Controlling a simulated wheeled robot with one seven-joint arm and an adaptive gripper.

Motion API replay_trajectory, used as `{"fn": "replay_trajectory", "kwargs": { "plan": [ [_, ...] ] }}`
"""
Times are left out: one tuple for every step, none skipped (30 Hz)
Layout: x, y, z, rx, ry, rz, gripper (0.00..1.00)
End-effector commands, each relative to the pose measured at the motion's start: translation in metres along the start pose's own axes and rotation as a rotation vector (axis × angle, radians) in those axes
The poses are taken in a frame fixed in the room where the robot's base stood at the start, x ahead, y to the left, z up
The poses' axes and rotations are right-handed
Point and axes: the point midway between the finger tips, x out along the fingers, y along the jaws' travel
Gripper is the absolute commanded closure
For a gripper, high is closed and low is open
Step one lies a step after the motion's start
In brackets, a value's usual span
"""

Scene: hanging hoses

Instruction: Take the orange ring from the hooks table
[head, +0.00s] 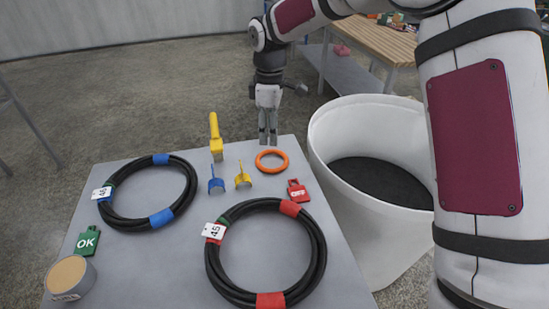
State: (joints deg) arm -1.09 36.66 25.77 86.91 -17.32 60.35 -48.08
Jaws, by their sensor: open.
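The orange ring (272,152) lies flat on the grey table (180,245) near its far right part. My gripper (268,140) points downward at the far edge of the table, just behind the ring in the picture. It appears empty, with its two fingers close together in this view. I cannot tell its exact height above the table or whether it touches the ring.
Around the ring stand a yellow-handled tool (215,137), a blue hook (215,181), a yellow hook (243,176) and a red OFF tag (297,191). Two black hose coils (194,187) (321,250) lie nearer. A white bin (340,150) stands right of the table.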

Motion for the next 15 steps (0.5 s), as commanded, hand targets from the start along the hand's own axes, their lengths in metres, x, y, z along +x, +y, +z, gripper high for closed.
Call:
{"fn": "replay_trajectory", "kwargs": {
  "plan": [
    [0.009,-0.001,0.001,-0.001,-0.003,-0.004,0.57],
    [0.015,-0.001,0.001,-0.001,-0.003,-0.004,0.57],
    [0.023,-0.002,0.001,-0.001,-0.003,-0.005,0.57],
    [0.029,-0.001,0.001,-0.001,-0.003,-0.004,0.57],
    [0.035,-0.001,0.001,0.0,-0.003,-0.004,0.57],
    [0.043,-0.002,0.001,0.001,-0.003,-0.005,0.57],
    [0.048,-0.002,0.001,0.001,-0.002,-0.005,0.57],
    [0.053,-0.002,0.001,0.001,-0.003,-0.004,0.57],
    [0.058,-0.001,0.001,0.001,-0.002,-0.003,0.57],
    [0.062,-0.001,0.001,0.001,-0.002,-0.002,0.57],
    [0.066,-0.001,0.001,0.001,-0.002,-0.003,0.57],
    [0.069,-0.001,0.001,0.001,-0.002,-0.003,0.57],
    [0.071,-0.001,0.001,0.001,-0.002,-0.002,0.57],
    [0.073,-0.001,0.0,0.001,-0.001,-0.001,0.57],
    [0.074,-0.001,0.0,0.001,-0.001,-0.001,0.57]
  ]
}}
